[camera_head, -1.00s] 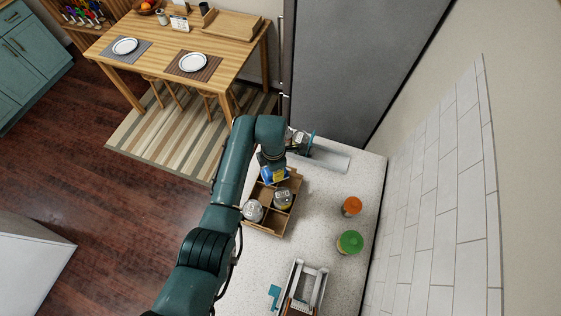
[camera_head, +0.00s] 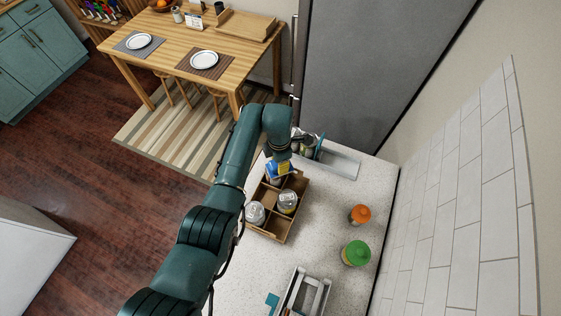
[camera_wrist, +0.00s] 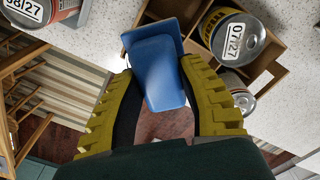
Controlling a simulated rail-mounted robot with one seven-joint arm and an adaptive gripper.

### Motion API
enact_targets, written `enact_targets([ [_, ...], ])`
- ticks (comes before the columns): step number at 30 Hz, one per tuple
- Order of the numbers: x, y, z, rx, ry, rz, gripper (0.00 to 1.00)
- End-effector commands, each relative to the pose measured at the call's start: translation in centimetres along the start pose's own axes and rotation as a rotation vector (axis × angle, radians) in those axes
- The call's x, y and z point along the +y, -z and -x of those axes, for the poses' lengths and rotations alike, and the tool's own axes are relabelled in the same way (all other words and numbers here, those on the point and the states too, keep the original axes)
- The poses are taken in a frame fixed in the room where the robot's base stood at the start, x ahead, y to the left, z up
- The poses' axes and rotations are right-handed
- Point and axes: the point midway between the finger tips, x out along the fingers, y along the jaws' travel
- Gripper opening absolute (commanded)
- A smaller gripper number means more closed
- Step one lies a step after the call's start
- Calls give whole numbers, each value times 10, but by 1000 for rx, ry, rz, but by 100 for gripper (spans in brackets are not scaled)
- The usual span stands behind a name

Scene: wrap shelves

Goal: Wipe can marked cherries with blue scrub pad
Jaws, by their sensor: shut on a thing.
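My gripper (camera_head: 280,162) is at the back end of a wooden divided crate (camera_head: 262,235). In the wrist view, its yellow fingers (camera_wrist: 165,105) are shut on the blue scrub pad (camera_wrist: 160,75). The pad also shows in the head view (camera_head: 276,168). A silver-topped can with a blue and yellow label (camera_wrist: 238,38), lid stamped 07/27, stands in the crate beside the pad. Another can (camera_head: 254,213) is in the crate. A can stamped 08/27 (camera_wrist: 27,10) is outside it, near the far end of the counter. I cannot read "cherries" on any can.
An orange-lidded jar (camera_head: 360,214) and a green-lidded jar (camera_head: 356,253) stand on the right of the counter (camera_head: 325,225). A grey rack (camera_head: 318,290) is at the front, a grey tray (camera_head: 340,163) at the back. A tiled wall (camera_head: 460,180) bounds the right.

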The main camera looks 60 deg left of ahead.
Motion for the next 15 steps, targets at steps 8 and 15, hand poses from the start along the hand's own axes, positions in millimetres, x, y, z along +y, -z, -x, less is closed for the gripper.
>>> enact_targets([
  [8,7,6,-23,-3,-4,9,7],
  [15,22,21,-26,-1,-1,9,6],
])
